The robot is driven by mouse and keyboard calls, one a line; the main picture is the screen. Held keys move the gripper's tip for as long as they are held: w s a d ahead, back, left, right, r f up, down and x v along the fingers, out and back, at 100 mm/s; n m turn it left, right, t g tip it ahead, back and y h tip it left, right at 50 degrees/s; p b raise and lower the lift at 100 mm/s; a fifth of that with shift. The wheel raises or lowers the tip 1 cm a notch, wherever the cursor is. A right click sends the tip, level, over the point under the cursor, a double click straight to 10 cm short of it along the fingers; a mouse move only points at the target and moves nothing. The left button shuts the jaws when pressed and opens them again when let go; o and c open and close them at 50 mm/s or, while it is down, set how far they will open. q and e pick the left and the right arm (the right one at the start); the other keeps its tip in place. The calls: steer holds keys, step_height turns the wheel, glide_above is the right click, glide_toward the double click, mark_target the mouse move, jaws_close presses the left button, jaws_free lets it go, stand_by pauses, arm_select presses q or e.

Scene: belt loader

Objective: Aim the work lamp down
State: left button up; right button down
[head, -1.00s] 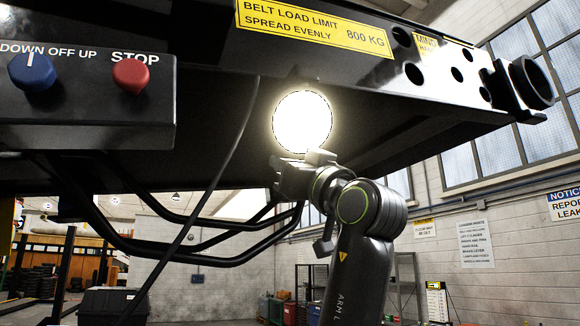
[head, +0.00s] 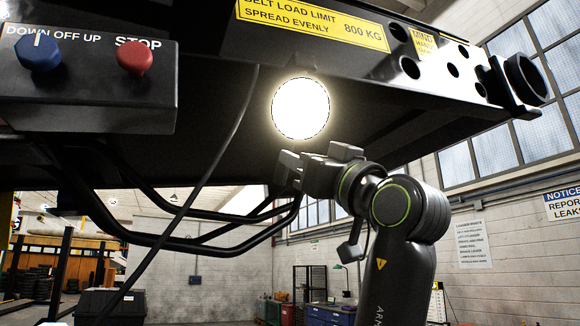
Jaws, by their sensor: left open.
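The work lamp (head: 300,108) is lit, a bright white round face under the belt loader's dark frame. It faces roughly toward me, and glare hides its housing and any handle. My left gripper (head: 314,158) is just below the lamp, with its jaws open. A gap shows between the gripper and the glowing face, and nothing shows between the fingers. My right gripper is not in view.
A control box with a blue knob (head: 38,52) and a red stop button (head: 134,57) is at upper left. A black cable (head: 205,170) and bent black tubes (head: 150,238) hang left of my arm. The loader frame (head: 440,60) overhangs above; open room lies below right.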

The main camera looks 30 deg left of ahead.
arm_select(q)
steer(key=b+v, duration=0.3)
steer(key=v, duration=0.8)
steer(key=shift+d+b, duration=0.15)
steer(key=shift+b, duration=0.2)
